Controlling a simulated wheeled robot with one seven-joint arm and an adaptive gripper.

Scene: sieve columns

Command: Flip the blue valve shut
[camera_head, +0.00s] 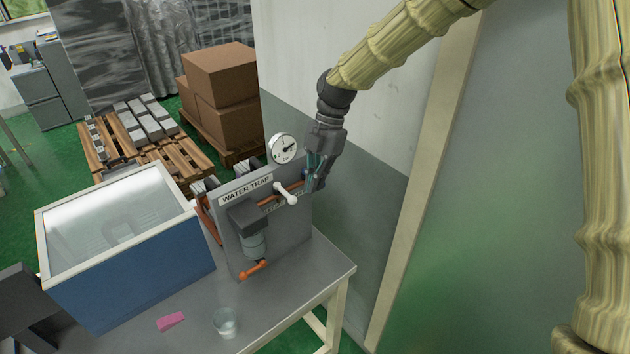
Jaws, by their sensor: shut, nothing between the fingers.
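The grey water trap panel (288,232) stands on the table, with copper pipe, a grey filter body and a clear bowl on its front. A small dark blue part (304,173) shows at the panel's upper right edge, beside my fingers. It looks like the blue valve, but most of it is hidden and its handle angle cannot be told. My gripper (317,184) is shut and empty, pointing down at the panel's right end. It overlaps the blue part in the picture; whether they touch cannot be told.
A white-handled valve (286,193) is just left of my gripper, and an orange handle (254,269) sits low on the panel. A gauge (283,149) rises behind. A blue bin (140,278), clear cup (226,322) and pink block (171,322) are on the table (290,285). A wall stands close right.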

